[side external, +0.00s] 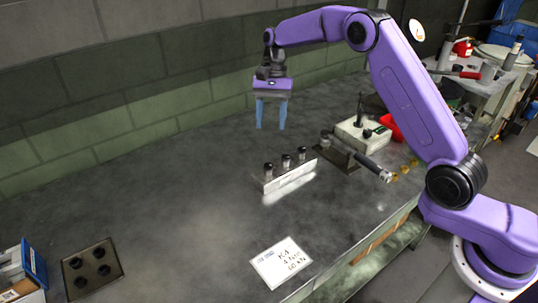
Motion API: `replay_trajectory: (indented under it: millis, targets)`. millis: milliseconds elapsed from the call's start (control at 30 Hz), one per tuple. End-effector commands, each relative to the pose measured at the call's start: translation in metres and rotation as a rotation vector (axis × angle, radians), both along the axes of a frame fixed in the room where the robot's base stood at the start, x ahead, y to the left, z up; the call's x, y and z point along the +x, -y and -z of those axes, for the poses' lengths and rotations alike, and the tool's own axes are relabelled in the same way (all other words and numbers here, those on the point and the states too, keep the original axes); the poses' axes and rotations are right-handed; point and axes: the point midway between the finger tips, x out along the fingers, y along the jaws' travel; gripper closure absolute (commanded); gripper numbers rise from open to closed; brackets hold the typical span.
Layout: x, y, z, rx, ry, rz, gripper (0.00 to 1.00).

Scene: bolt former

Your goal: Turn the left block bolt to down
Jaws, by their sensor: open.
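My gripper (270,126) hangs above the back of the bench with its two blue fingers pointing down, apart and empty. Below it, clear of the fingers, a low metal block (290,182) holds three upright dark-topped bolts. The left bolt (268,169) stands at the block's left end, beside the middle bolt (286,161) and the right bolt (302,154). Whether these are the block bolts of the task, and which way they are turned, I cannot tell at this size.
A dark fixture with a long handle (368,164) lies right of the block, before a cream box (360,133) with a black upright lever. A handwritten card (281,262) lies in front.

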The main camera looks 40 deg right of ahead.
Motion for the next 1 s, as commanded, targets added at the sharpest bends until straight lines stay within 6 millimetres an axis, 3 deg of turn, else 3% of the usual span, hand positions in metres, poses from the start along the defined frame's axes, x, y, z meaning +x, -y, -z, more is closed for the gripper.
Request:
replay_trajectory:
  millis: [300,500,700,1000]
  targets:
    - [-0.018,-0.017,0.056,0.001,-0.005,-0.001,0.49]
    - [-0.025,-0.024,0.081,0.0,-0.004,0.0,0.49]
    - [-0.028,-0.027,0.093,0.0,-0.001,-0.001,0.49]
    - [-0.028,-0.027,0.094,0.0,0.0,0.0,0.52]
